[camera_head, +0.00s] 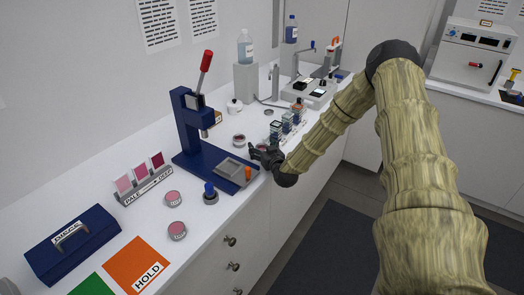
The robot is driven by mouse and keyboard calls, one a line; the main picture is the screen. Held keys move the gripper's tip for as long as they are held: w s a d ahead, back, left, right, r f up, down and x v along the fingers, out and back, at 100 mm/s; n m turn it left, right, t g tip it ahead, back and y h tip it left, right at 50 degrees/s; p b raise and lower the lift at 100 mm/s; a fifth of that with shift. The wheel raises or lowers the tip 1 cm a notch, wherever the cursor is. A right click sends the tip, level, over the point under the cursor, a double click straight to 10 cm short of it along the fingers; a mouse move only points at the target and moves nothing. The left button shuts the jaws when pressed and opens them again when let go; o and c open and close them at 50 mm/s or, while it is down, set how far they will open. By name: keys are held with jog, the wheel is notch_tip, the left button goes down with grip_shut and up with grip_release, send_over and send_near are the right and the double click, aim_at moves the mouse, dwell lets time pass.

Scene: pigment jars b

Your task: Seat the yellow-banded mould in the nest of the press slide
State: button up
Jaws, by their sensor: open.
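The blue press (186,125) with a red-knobbed lever stands on the white counter. Its slide (231,166) is a grey tray on the blue base, with an orange knob at its right end. I see no mould clearly seated in it, but the nest is too small to read. My dark gripper (257,154) is open, just right of the slide and above the counter edge. It appears empty. A small round pink-topped piece (238,139) lies behind the gripper. I cannot make out a yellow band on any piece, so the yellow-banded mould is not identifiable.
Several small jars (287,122) stand in a row behind my gripper. Pink-topped round pieces (173,198) and a blue-topped item (210,194) stand in front of the press. A swatch stand (145,187), blue box (72,245) and orange HOLD mat (137,263) lie at left.

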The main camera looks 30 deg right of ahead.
jog(key=c, duration=1.3)
jog(key=shift+o, duration=0.2)
jog(key=shift+r, duration=0.1)
